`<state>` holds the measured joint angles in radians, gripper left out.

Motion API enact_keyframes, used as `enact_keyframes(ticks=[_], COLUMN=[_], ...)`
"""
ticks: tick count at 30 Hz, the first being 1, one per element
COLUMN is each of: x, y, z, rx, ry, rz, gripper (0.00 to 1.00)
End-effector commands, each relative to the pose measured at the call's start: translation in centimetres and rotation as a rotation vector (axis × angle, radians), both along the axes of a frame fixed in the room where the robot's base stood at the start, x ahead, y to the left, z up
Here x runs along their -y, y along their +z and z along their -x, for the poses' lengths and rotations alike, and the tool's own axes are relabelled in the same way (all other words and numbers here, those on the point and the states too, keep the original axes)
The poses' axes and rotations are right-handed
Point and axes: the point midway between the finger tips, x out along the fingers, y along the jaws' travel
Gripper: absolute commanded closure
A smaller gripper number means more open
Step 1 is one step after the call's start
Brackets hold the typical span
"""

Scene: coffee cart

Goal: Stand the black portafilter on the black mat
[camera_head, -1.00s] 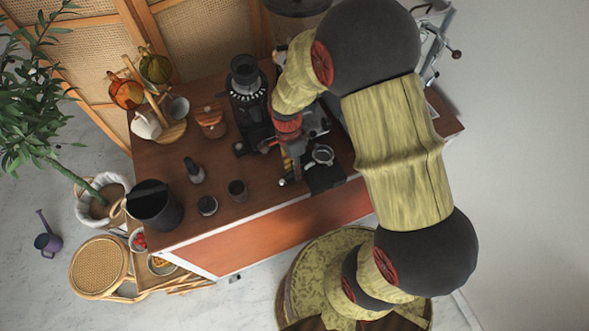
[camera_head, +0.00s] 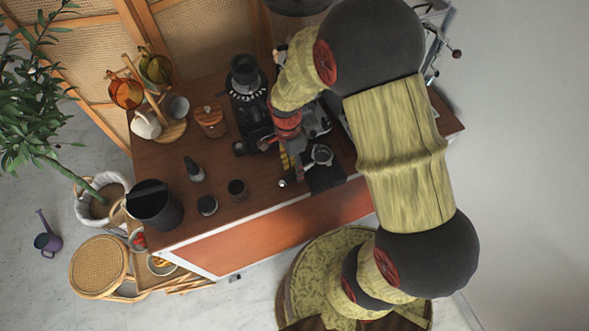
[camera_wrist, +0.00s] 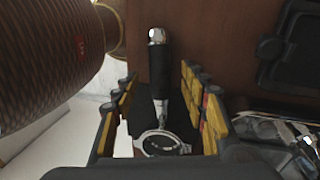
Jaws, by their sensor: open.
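The black portafilter (camera_wrist: 159,72) shows in the wrist view with its silver-tipped black handle pointing up the picture and its metal basket (camera_wrist: 160,143) at the bottom. In the head view its round basket (camera_head: 321,155) is over the upper part of the black mat (camera_head: 325,180). It appears to rest there, rim up, though its underside is hidden. My gripper (camera_wrist: 160,110) is open, with yellow-and-black fingers on both sides of the portafilter's neck and gaps between. In the head view my gripper (camera_head: 293,160) is small and partly hidden by my arm.
A black grinder (camera_head: 246,80) stands left of my gripper. A small dark cup (camera_head: 237,189), a black lid-like disc (camera_head: 207,205), a small bottle (camera_head: 194,170) and a black bin (camera_head: 154,204) stand further left. The wooden counter (camera_head: 165,165) has bare patches between them.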

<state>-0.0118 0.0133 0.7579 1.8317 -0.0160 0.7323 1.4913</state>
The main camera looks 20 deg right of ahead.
Motion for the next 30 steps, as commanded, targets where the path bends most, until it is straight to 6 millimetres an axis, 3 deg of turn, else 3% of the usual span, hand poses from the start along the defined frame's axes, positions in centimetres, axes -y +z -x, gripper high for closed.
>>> enact_keyframes(ticks=[15,21,30], x=[-0.1,-0.2,-0.2], y=[9.3,10.6,10.7], z=[-1.9,-2.1,-2.1], rx=[0.004,0.001,0.001], ry=[0.0,0.0,0.0], rz=[0.0,0.0,0.0], gripper=[0.56,0.56,0.56])
